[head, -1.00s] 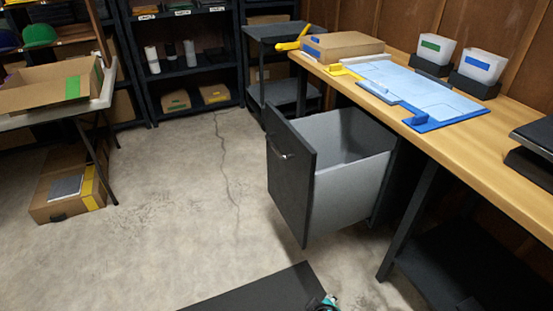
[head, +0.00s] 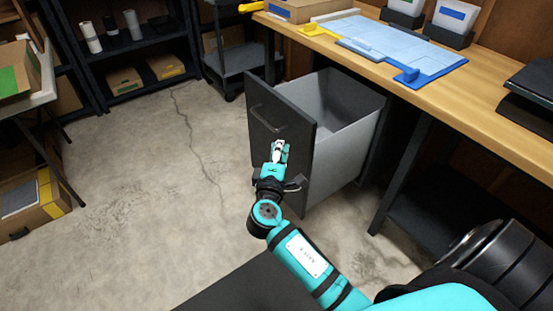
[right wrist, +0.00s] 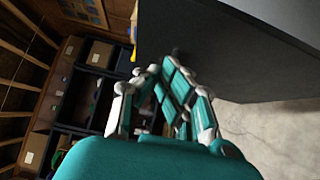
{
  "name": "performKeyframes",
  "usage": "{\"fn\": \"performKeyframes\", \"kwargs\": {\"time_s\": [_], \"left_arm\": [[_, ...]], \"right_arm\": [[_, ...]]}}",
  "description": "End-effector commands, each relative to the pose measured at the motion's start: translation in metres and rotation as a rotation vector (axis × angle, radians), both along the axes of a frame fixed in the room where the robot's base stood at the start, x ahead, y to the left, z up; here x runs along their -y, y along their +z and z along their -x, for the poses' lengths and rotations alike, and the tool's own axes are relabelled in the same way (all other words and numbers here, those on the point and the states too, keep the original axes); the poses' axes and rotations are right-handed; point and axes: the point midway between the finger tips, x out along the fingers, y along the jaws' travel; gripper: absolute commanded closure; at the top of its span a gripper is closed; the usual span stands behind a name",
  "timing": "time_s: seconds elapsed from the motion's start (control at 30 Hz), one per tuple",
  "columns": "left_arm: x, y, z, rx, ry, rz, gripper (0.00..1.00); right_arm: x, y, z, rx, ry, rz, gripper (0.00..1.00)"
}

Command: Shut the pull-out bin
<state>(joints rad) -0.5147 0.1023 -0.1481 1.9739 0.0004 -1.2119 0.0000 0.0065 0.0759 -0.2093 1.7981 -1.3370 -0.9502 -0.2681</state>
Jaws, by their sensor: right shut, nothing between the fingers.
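The pull-out bin (head: 345,145) stands open under the workbench, with its grey inside showing from above. Its dark front panel (head: 262,100) faces left and carries a bar handle (head: 268,122). My right gripper (head: 279,147) is shut and empty, in front of the panel's outer face, a little below and right of the handle in the picture. I cannot tell whether it touches the panel. In the right wrist view the fingers (right wrist: 165,85) point toward the dark panel (right wrist: 230,45). My left gripper is not in view.
The wooden workbench (head: 490,95) runs above the bin, with a blue mat (head: 400,50) on it. A bench leg (head: 402,170) stands right of the bin. A dark cart (head: 230,60) stands behind it. The concrete floor (head: 140,190) to the left is clear.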

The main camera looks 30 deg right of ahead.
Motion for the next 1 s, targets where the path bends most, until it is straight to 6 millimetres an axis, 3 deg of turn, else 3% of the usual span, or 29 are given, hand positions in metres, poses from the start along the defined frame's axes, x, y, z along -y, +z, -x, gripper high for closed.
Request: {"fn": "performKeyframes", "kwargs": {"time_s": [0.13, 0.4, 1.0], "left_arm": [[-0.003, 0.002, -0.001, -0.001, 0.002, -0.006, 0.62], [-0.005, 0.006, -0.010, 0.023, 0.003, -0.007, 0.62], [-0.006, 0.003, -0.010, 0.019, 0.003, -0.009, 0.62]], "right_arm": [[0.021, 0.001, -0.024, 0.002, -0.001, 0.001, 1.00], [0.054, 0.000, -0.025, -0.001, 0.000, -0.001, 1.00], [0.065, -0.001, -0.026, -0.002, 0.000, -0.001, 1.00]]}}
